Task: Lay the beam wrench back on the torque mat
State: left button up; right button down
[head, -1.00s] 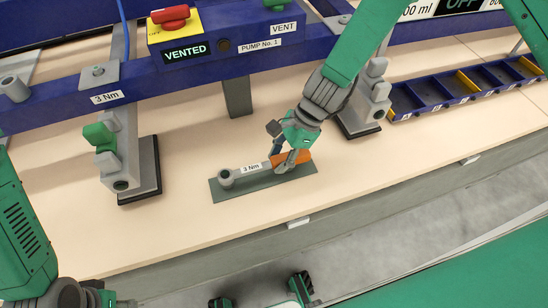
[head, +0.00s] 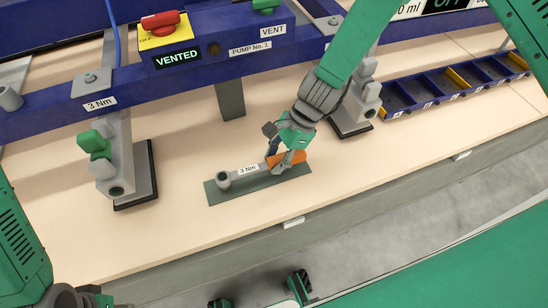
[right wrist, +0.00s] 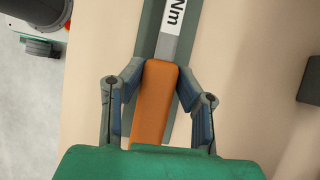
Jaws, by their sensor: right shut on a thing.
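The beam wrench (head: 246,171), grey with a "3 Nm" label and an orange handle, lies along the dark grey-green torque mat (head: 262,183) on the bench. Its round head is at the mat's left end. I cannot tell whether its whole length touches the mat. My right gripper (head: 281,163) is shut on the orange handle near the mat's right end. In the right wrist view, the fingers (right wrist: 161,88) flank the handle (right wrist: 155,98), and the mat (right wrist: 151,22) shows beneath the wrench. My left arm is at the lower left edge; its fingers are out of view.
A grey stand (head: 129,170) with a green knob is left of the mat, and another (head: 353,118) is behind my right gripper. A blue rail (head: 190,72) with a red switch (head: 160,20) runs across the back. A blue compartment tray (head: 455,85) is at right. The front bench is clear.

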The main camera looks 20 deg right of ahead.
jog(key=shift+a, duration=0.7)
jog(key=shift+d+f, duration=0.45)
jog(key=c, duration=1.6)
grip_release()
jog(key=shift+f, duration=0.1)
jog(key=o, duration=0.5)
jog(key=shift+d, duration=0.1)
jog(key=shift+a, duration=0.2)
jog(key=shift+o, duration=1.2)
jog(key=shift+a, duration=0.1)
jog(key=o, duration=0.9)
jog(key=shift+a, duration=0.15)
jog(key=shift+c, duration=0.2)
pick_arm(q)
jog(key=shift+a+f, duration=0.35)
jog(key=shift+a, duration=0.1)
